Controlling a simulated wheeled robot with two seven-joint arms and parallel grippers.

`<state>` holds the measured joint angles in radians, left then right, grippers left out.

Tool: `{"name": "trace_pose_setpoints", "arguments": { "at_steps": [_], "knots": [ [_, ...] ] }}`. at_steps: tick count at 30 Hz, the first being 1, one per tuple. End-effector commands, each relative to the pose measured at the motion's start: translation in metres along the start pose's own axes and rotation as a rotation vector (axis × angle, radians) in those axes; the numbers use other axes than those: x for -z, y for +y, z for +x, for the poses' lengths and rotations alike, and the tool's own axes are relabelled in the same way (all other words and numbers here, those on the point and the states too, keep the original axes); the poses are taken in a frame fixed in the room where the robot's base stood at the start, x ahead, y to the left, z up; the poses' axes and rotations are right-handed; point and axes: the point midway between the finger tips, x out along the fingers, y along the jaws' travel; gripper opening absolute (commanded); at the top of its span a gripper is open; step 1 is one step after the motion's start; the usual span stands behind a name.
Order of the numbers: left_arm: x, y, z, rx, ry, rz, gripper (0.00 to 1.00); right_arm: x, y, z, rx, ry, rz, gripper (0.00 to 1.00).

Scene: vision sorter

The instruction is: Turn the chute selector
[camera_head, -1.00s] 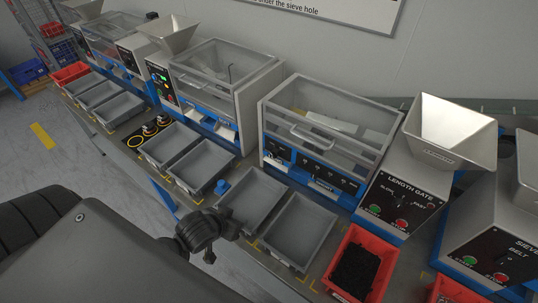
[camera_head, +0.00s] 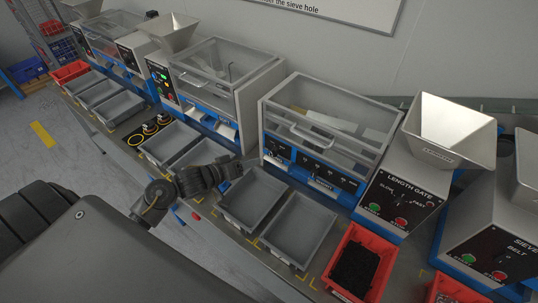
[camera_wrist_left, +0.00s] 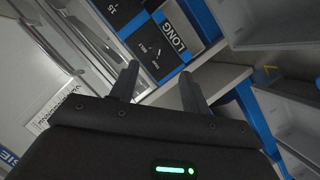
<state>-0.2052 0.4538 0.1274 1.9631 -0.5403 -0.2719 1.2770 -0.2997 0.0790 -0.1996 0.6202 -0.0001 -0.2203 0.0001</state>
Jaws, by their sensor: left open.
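The middle machine has a blue and black front panel (camera_head: 312,168) with small dark controls; I cannot tell which one is the chute selector. In the left wrist view a small black panel (camera_wrist_left: 152,48) with a pale mark lies beside a "LONG" label (camera_wrist_left: 175,35). My left gripper (camera_head: 243,164) is just in front of the left end of the machine's front, above the grey trays. In the left wrist view its two fingers (camera_wrist_left: 160,88) are apart, with nothing between them, pointing toward the panel. No contact shows. My right gripper is not in view.
Grey trays (camera_head: 301,259) line the bench front below the machines. A red bin (camera_head: 378,247) of dark pieces stands to their right. The Length Gate box (camera_head: 399,202) with a hopper (camera_head: 449,130) is right of the middle machine. A clear hood sits above the front panel.

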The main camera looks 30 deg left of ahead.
Motion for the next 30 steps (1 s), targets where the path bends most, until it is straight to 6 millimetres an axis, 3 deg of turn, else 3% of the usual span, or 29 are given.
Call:
{"name": "trace_pose_setpoints", "arguments": {
  "at_steps": [9,15,28,30],
  "knots": [
    [0.001,0.001,0.059,0.001,0.001,-0.002,0.47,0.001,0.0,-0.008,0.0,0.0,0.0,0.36],
    [0.0,0.001,0.085,0.001,0.0,-0.001,0.47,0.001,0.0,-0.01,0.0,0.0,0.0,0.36],
    [0.0,0.0,0.094,0.002,0.0,0.001,0.47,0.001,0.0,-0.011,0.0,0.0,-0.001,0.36],
    [0.0,0.0,0.094,0.002,0.0,0.001,0.38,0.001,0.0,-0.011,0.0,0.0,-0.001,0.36]
  ]
}}
